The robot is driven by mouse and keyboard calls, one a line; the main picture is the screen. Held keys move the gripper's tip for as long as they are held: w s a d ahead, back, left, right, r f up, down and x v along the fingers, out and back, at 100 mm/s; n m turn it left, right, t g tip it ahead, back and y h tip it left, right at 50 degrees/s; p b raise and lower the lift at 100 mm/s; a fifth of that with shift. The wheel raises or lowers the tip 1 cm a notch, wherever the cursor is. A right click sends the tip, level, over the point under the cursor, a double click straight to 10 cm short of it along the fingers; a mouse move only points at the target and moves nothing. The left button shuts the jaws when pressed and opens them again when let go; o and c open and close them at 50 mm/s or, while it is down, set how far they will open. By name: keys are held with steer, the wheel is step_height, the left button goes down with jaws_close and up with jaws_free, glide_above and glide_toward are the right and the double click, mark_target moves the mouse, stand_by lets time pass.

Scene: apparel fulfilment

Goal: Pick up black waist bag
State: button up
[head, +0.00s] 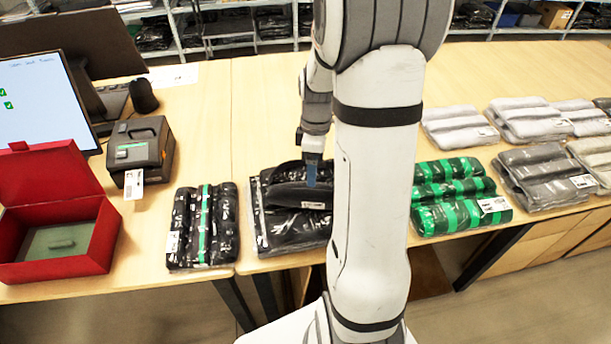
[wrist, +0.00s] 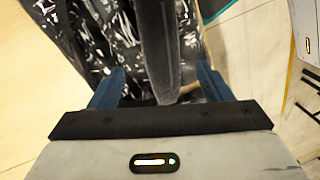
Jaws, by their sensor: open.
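The black waist bag (head: 290,194) lies on top of a plastic-wrapped black garment pack (head: 285,238) on the table, partly hidden behind my arm in the head view. In the wrist view the bag (wrist: 160,45) runs as a dark strip between my two blue fingers. My gripper (head: 312,172) is low over the bag, pointing down. In the wrist view my gripper (wrist: 160,85) is open, with one finger on each side of the bag. I cannot tell whether the fingers touch it.
Black packs with a green stripe (head: 203,225) lie to the left, green-and-black packs (head: 450,195) to the right. A red open box (head: 60,270), a label printer (head: 140,150) and a monitor (head: 45,100) stand at left. Grey packs (head: 540,170) lie at right. The table behind the bag is clear.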

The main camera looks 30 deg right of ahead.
mark_target(314, 190)
steer(key=shift+w+d+f+n, duration=0.1)
steer(key=shift+d+f+n, duration=0.25)
steer(key=shift+f, duration=0.45)
steer(key=f, duration=0.2)
steer(key=s+f+p, duration=0.1)
steer(key=f, duration=0.1)
steer(key=a+f, duration=0.1)
steer(key=f, duration=0.2)
steer(key=shift+s+f+p, duration=0.1)
steer(key=shift+s+p, duration=0.1)
steer(key=shift+p, duration=0.15)
steer(key=shift+a, duration=0.1)
steer(key=shift+c, duration=0.5)
steer(key=c, duration=1.2)
